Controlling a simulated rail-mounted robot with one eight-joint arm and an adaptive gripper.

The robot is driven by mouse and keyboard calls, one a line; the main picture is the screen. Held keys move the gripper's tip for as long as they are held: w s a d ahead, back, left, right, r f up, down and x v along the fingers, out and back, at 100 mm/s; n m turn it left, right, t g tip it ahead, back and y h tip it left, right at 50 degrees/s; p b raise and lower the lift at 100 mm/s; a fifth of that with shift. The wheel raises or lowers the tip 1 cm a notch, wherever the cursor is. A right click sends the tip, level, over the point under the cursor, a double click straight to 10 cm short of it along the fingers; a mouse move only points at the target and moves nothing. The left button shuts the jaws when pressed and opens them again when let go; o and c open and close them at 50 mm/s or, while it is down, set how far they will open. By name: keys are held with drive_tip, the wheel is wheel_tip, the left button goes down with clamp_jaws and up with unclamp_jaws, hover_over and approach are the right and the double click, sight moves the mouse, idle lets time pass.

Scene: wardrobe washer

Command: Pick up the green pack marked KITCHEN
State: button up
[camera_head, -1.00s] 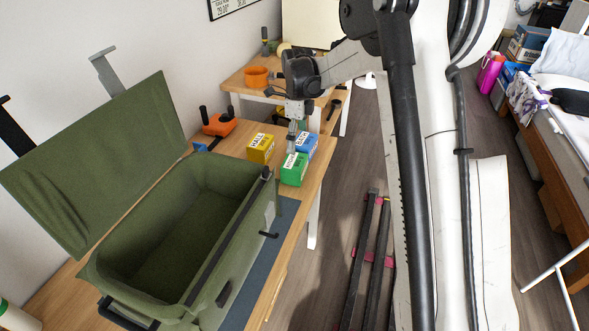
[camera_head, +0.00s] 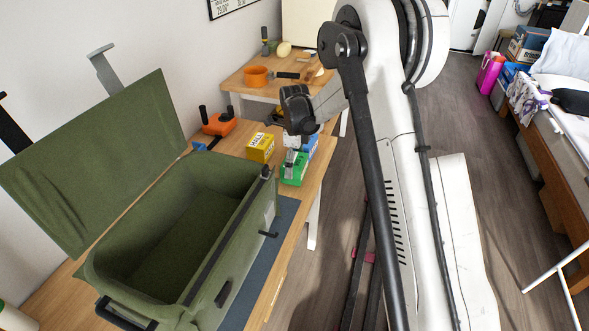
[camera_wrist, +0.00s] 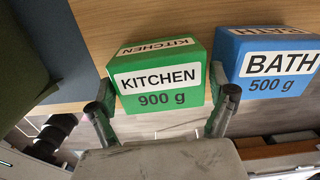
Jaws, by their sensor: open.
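The green pack marked KITCHEN 900 g (camera_wrist: 158,82) fills the middle of the wrist view, standing on the wooden bench. In the head view the green pack (camera_head: 293,176) stands near the bench's right edge, partly hidden by my gripper. My gripper (camera_head: 291,158) is above it, pointing down. In the wrist view my open gripper (camera_wrist: 160,108) has one finger on each side of the pack's lower part, and no firm hold shows. I cannot tell whether either finger touches it.
A blue BATH 500 g pack (camera_wrist: 278,68) stands close to the right of the green one. A yellow pack (camera_head: 260,148) is left of it in the head view. The open green case (camera_head: 243,216) stands nearby in front. An orange object (camera_head: 220,124) lies behind.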

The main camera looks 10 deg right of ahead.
drive_tip(key=c, duration=1.6)
drive_tip(key=shift+r, duration=0.1)
